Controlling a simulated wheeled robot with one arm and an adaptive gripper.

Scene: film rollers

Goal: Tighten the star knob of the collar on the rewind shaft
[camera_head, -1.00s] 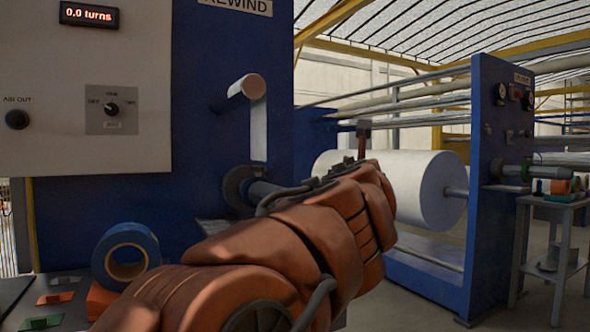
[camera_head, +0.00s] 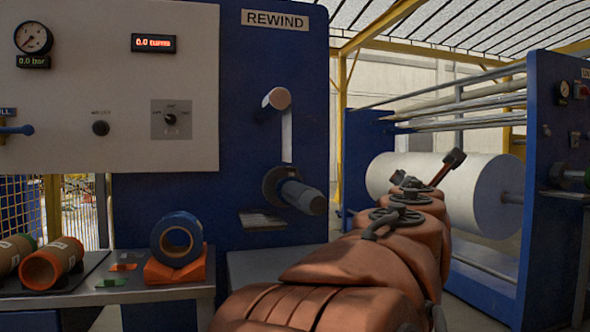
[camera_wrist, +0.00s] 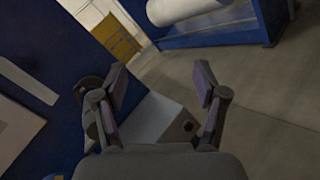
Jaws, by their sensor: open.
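The rewind shaft (camera_head: 303,197) is a short blue-grey cylinder sticking out of the blue machine panel under the REWIND sign. A dark round collar or flange (camera_head: 275,187) sits at its base; I cannot make out a star knob.
An upper roller (camera_head: 275,99) juts from the panel. A big white film roll (camera_head: 450,190) hangs at right. Open floor (camera_wrist: 255,110) lies right of my gripper.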

